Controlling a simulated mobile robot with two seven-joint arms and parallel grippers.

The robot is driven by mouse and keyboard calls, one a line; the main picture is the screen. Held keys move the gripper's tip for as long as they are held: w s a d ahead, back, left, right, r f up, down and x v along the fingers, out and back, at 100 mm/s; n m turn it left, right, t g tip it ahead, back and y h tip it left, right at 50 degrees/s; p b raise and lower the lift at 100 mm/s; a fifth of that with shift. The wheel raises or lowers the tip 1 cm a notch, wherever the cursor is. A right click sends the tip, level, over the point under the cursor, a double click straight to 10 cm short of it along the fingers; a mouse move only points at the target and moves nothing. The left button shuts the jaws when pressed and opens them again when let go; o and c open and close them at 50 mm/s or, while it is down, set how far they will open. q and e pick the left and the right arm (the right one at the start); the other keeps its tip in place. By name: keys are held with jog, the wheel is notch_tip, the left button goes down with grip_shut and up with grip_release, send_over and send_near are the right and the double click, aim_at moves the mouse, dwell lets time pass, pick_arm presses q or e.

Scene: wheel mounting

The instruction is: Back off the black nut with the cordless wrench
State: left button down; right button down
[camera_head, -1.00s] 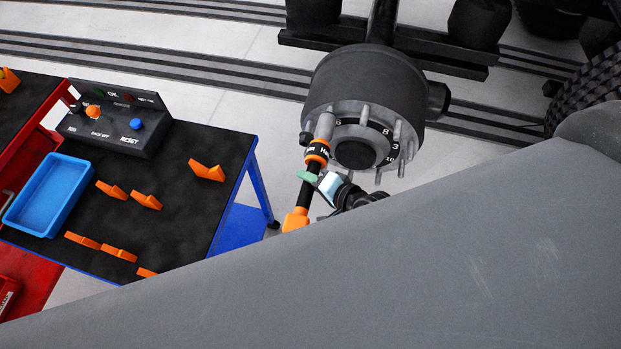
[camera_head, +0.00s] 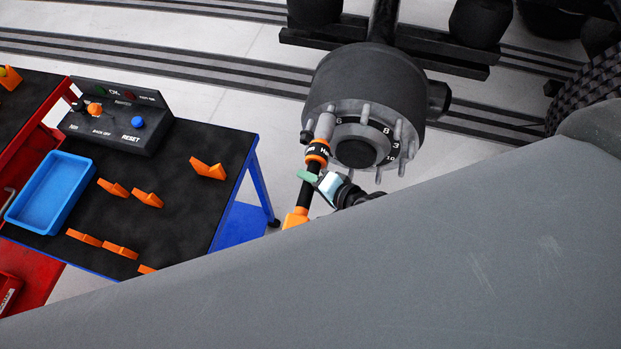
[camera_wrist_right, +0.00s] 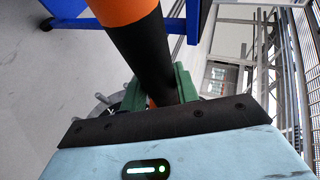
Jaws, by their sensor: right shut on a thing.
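The cordless wrench (camera_head: 309,185) is a black tool with orange bands and a grey socket end. My right gripper (camera_head: 315,180) is shut on the wrench's black shaft. In the right wrist view the green fingers of my right gripper (camera_wrist_right: 160,88) lie on both sides of the black shaft (camera_wrist_right: 148,50), with an orange part above. My left gripper is not in view.
A large grey surface (camera_head: 400,270) hides the lower right. Several studs (camera_head: 397,131) stick out of the hub.

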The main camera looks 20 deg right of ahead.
aim_at(301, 209)
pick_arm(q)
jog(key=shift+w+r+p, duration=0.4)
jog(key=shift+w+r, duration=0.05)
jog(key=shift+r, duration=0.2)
pick_arm(e)
jog(key=shift+s+a+r, duration=0.2)
jog(key=shift+s+r, duration=0.05)
jog(key=shift+r, duration=0.15)
dwell(1.9)
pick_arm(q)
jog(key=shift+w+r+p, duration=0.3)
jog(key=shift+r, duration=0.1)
pick_arm(e)
jog(key=shift+s+a+f, duration=0.15)
jog(key=shift+s+a, duration=0.2)
jog(key=shift+s, duration=0.15)
dwell(1.1)
